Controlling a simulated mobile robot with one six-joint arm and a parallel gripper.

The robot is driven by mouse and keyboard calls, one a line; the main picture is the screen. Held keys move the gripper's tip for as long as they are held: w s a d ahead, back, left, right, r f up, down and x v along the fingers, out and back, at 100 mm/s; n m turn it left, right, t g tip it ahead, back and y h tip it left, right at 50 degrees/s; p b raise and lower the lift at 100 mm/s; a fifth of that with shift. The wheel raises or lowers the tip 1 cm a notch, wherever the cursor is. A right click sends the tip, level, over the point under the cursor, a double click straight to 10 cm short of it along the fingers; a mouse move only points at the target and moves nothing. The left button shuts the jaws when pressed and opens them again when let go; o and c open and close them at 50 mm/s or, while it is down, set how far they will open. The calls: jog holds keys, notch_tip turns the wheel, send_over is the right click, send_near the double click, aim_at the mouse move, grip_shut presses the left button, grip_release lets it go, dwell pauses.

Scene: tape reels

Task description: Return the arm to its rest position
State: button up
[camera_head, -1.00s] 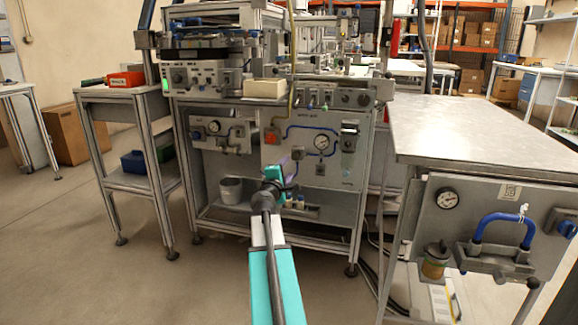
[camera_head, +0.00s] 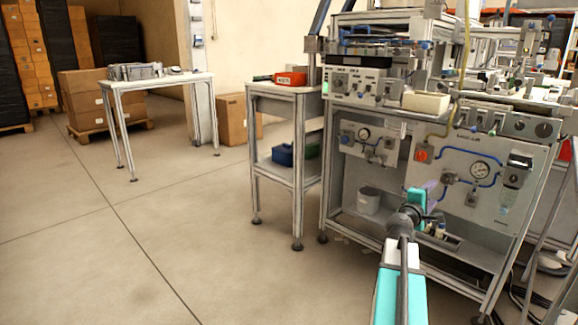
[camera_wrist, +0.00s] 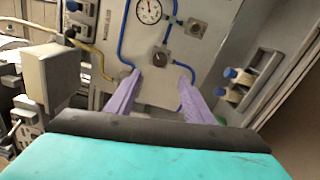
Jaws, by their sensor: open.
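My arm, teal and grey, reaches up from the bottom right of the head view toward the machine's lower front. My gripper (camera_head: 432,192) is at its far end, in front of the panel (camera_head: 455,190) with the gauge and blue tubes. In the wrist view my gripper (camera_wrist: 155,95) shows two purple fingers, spread apart with nothing between them. The panel's gauge (camera_wrist: 148,11) and blue tubing lie beyond the fingers. I cannot tell the exact gap between fingers and panel.
A grey side table (camera_head: 290,88) with a red bin (camera_head: 291,79) stands left of the machine. A low table (camera_head: 160,82) stands further left, near cardboard boxes (camera_head: 85,90). The floor (camera_head: 150,220) at left is clear.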

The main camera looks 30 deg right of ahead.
jog(key=w+a+f+n+t+y+p, duration=0.1)
jog(key=w+a+f+n+y+p, duration=0.1)
jog(key=w+a+p, duration=0.45)
jog(key=w+a+f+n+t+y+p, duration=0.1)
jog(key=w+a+f+t+y+p, duration=0.1)
jog(key=w+a+p, duration=0.45)
jog(key=w+a+f+g+y+p, duration=0.1)
jog(key=a+f+y+p, duration=0.1)
jog(key=a+f+p, duration=0.6)
jog(key=w+a+f+g+y+p, duration=0.1)
jog(key=a+f+y+p, duration=0.15)
jog(key=a, duration=1.05)
jog(key=s+a+f+m+g+y+p, duration=0.1)
jog(key=s+a+f+g+p, duration=0.1)
jog(key=s+a+f+p, duration=0.45)
jog(key=s+a+f+m+g+y+p, duration=0.1)
jog(key=s+a+f+g+y+p, duration=0.15)
jog(key=s+a, duration=0.5)
jog(key=s+a+f+m+g+y+p, duration=0.1)
jog(key=s+a+m+g+y+p, duration=0.1)
jog(key=s+a, duration=0.7)
jog(key=s+a+f+m+g+y+p, duration=0.2)
jog(key=s+a, duration=0.7)
jog(key=s, duration=0.5)
jog(key=m+g+y, duration=0.1)
jog(key=m+g, duration=0.1)
jog(key=g, duration=0.1)
jog(key=shift+s+a+f+m, duration=0.2)
jog(key=shift+s+a+m, duration=0.1)
jog(key=shift+s, duration=0.05)
